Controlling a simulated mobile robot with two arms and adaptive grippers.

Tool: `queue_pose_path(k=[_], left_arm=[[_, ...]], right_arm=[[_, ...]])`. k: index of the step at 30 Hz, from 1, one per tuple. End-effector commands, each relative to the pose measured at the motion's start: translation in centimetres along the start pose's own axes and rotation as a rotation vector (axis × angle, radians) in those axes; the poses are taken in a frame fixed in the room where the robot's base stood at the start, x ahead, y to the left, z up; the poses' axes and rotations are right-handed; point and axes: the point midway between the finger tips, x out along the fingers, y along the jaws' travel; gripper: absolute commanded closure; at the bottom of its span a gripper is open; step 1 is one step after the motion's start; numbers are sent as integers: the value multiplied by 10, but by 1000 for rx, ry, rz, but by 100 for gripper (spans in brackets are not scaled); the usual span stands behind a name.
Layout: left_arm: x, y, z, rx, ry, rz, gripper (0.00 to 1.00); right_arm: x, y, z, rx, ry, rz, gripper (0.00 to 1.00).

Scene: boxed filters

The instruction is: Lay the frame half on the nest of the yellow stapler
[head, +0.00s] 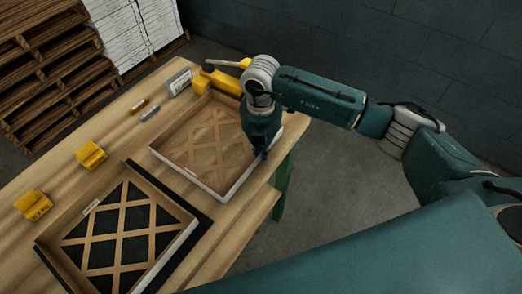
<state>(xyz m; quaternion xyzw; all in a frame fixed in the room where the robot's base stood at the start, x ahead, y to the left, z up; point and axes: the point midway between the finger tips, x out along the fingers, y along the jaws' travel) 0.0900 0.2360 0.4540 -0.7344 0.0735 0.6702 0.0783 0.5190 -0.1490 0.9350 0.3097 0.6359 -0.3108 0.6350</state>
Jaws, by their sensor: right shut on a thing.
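A cardboard frame half (186,158) with a diagonal lattice and pale outer walls is at the far right part of the table. My right gripper (262,152) points down and is shut on its right-hand wall. I cannot tell whether the frame half touches the table. The yellow stapler (222,81) stands just behind this frame half, partly hidden by my right arm. A nest beneath the frame half is not clearly visible. My left gripper is out of view.
Two yellow blocks (91,155) (34,205) sit on the wooden table (60,182) at the left. A small sign (180,82) and two small sticks (145,107) lie near the back edge.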

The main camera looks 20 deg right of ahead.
Motion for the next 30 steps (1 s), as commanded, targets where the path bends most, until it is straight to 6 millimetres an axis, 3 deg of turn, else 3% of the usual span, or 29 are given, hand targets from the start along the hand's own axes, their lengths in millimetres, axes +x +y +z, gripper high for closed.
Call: queue_pose_path(k=[2, 3, 14, 30], left_arm=[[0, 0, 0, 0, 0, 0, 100], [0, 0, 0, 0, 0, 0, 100], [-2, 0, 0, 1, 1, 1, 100], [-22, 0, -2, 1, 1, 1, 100]], right_arm=[[0, 0, 0, 0, 0, 0, 100], [0, 0, 0, 0, 0, 0, 87], [-2, 0, 0, 0, 0, 0, 87], [-33, 0, 0, 0, 0, 0, 87]])
